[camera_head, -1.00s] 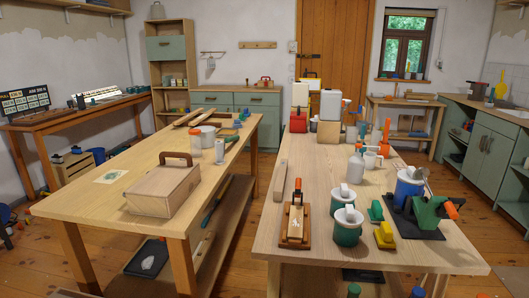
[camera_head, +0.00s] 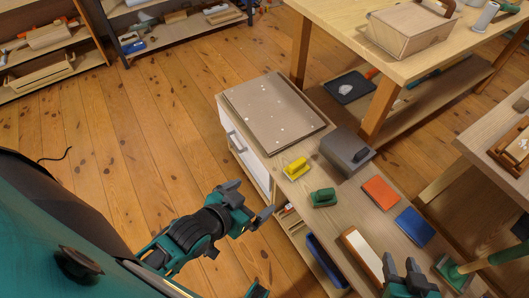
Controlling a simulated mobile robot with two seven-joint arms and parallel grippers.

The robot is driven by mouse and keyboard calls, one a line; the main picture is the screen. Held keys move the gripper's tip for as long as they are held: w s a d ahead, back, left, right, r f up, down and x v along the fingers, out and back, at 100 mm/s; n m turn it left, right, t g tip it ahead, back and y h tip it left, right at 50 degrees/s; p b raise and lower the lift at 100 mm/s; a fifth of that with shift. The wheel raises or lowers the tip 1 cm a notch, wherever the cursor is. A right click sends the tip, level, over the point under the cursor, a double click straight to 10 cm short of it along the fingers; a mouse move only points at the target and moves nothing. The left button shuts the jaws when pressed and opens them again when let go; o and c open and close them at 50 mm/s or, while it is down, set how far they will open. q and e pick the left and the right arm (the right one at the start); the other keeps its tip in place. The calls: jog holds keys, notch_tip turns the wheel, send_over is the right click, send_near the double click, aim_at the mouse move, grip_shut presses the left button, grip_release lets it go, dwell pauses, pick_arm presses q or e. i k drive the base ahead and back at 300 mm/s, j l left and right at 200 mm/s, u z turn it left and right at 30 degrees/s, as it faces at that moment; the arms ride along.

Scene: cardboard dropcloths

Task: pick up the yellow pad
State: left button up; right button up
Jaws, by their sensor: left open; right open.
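The yellow pad (camera_head: 296,168), a small block with a raised grip on top, lies on the low wooden cabinet top, near its left edge. A similar green pad (camera_head: 323,197) lies just below it in the picture. My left gripper (camera_head: 248,200) is open and empty, left of and below the yellow pad in the picture, apart from it and beside the cabinet edge. My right gripper (camera_head: 402,268) is open at the bottom of the view, well away from the yellow pad. Nothing covers the yellow pad.
A speckled brown board (camera_head: 274,115) lies at the cabinet's far end. A grey box (camera_head: 347,152), an orange sheet (camera_head: 380,192), a blue sheet (camera_head: 413,226) and a white board with brown edges (camera_head: 362,258) share the top. A workbench (camera_head: 350,48) stands behind; the floor at left is open.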

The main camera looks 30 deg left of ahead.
aim_at(294, 170)
jog(key=u, duration=0.45)
jog(key=z, duration=1.2)
jog(key=u, duration=1.2)
jog(key=i+j+z, duration=0.1)
jog(key=z, duration=0.3)
jog(key=i+j+z, duration=0.1)
jog(key=j+z, duration=0.45)
jog(key=z, duration=0.3)
jog(key=i, duration=0.05)
